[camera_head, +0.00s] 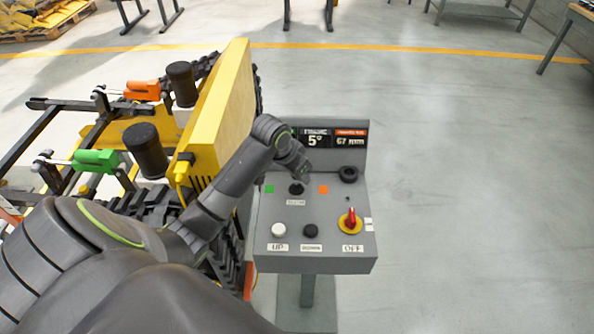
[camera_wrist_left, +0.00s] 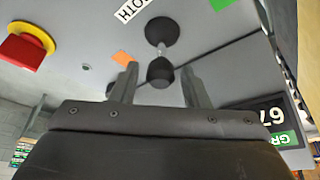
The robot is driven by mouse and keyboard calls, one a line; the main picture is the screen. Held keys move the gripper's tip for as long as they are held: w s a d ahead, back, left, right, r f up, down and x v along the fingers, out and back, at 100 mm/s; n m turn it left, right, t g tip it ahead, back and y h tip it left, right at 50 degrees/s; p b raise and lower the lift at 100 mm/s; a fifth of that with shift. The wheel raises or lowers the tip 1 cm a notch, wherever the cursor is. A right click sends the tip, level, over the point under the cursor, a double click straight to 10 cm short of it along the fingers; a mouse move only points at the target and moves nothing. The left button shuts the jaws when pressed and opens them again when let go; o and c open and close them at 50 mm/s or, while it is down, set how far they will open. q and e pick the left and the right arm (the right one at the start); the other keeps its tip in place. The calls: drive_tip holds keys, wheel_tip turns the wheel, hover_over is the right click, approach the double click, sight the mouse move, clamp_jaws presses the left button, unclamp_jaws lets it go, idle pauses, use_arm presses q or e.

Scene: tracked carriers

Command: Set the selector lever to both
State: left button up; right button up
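The selector lever is a short metal stem with a black knob on a round black base. It shows in the head view (camera_head: 297,188), partly behind my gripper, and in the left wrist view (camera_wrist_left: 160,70). A green square (camera_head: 269,188) is left of it and an orange square (camera_head: 323,189) right of it. My left gripper (camera_head: 304,176) is just above the lever from the display side. In the wrist view its fingers (camera_wrist_left: 160,84) are apart, with the knob between their tips and gaps on both sides. The lever's exact setting is unclear. My right gripper is not seen.
The grey control panel (camera_head: 345,262) carries a white button (camera_head: 279,230), a black button (camera_head: 311,230), a red-and-yellow switch (camera_head: 351,220) and a black knob (camera_head: 348,174). Its display (camera_head: 316,139) reads 5° and 67 mm. Yellow tracked machinery (camera_head: 222,105) stands close on the left; floor right is clear.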

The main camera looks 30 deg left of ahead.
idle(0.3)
use_arm(q)
drive_tip(key=v, duration=1.7)
drive_tip(key=shift+r, duration=0.15)
drive_tip(key=shift+s+a, duration=0.1)
